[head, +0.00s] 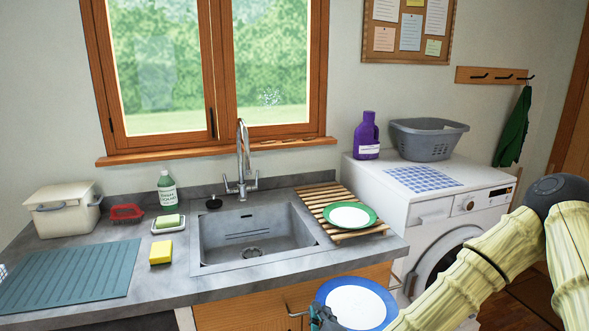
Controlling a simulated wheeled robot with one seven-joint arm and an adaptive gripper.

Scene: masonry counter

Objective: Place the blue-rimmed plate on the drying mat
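The blue-rimmed plate (357,304), white in the middle, is at the bottom of the head view, in the air in front of the cabinet below the counter. My gripper (323,318) is at the plate's lower left edge and appears shut on its rim; the fingertips are mostly hidden and cut off by the picture's edge. The drying mat (70,275) is a teal ribbed mat lying flat on the counter at the far left. It is bare and well apart from the plate.
A sink (215,262) with a tall faucet (242,165) lies between mat and plate. A yellow sponge (160,251) lies right of the mat. A green-rimmed plate (350,216) rests on a wooden slatted rack (318,196). A white bin (63,212) stands behind the mat.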

